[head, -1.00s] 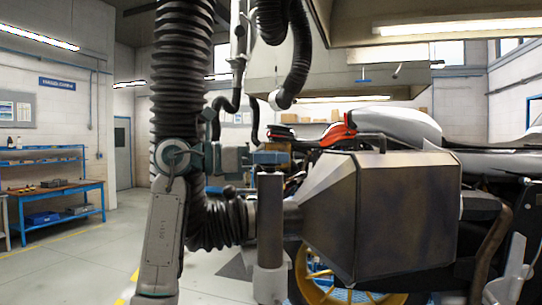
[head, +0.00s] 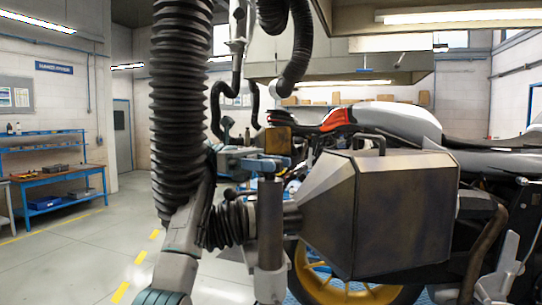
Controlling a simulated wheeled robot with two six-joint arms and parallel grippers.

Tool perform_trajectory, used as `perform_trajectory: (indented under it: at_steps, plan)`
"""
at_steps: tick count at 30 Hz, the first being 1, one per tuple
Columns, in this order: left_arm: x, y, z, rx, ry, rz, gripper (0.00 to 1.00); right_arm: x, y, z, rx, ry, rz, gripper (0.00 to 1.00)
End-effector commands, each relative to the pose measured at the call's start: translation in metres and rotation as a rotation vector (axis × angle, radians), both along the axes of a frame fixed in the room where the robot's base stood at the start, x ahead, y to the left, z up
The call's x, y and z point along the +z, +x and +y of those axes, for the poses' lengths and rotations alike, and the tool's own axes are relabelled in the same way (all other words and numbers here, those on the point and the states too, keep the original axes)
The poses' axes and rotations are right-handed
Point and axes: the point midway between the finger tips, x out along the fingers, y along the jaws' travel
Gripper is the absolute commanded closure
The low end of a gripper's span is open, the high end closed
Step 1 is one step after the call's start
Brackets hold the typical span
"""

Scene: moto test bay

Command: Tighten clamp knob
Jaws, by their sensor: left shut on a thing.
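My left arm rises from the bottom left. Its blue-grey gripper (head: 264,161) is level above the top of a grey upright post (head: 270,222), in front of the motorcycle. The gripper is shut on the clamp knob, which its jaws and a brown block (head: 278,140) beside them largely hide. A ribbed black hose end (head: 222,224) sits left of the post, below the gripper. A large metallic box-shaped hood (head: 380,212) stands to the right of the post. My right gripper is not in view.
A motorcycle (head: 400,120) with a yellow wheel (head: 325,285) fills the right, behind the hood. A thick ribbed hose (head: 180,100) hangs close to my left arm. A blue workbench (head: 60,178) stands at the far left. The floor between is clear.

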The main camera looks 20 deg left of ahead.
Motion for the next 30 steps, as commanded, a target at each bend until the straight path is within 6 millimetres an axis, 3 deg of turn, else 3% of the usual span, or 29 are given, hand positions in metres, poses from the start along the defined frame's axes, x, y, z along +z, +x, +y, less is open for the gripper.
perform_trajectory:
  at_steps: [9, 24, 25, 28, 30]
  plan:
    - [0.0022, 0.0001, -0.0001, -0.107, -0.001, 0.0, 0.77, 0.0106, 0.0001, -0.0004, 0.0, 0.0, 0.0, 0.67]
    - [0.0011, -0.0002, 0.0002, -0.124, 0.001, -0.001, 0.77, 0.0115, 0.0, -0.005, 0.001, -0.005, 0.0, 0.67]
    - [0.0011, -0.0002, 0.0002, -0.124, 0.001, -0.001, 0.52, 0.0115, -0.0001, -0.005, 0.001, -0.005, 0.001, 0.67]
    - [0.001, -0.0001, 0.0, -0.124, 0.001, 0.0, 0.33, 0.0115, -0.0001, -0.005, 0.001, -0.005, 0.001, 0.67]
    - [0.0008, -0.0001, 0.0, -0.124, 0.001, 0.0, 0.33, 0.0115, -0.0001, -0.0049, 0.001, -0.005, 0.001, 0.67]
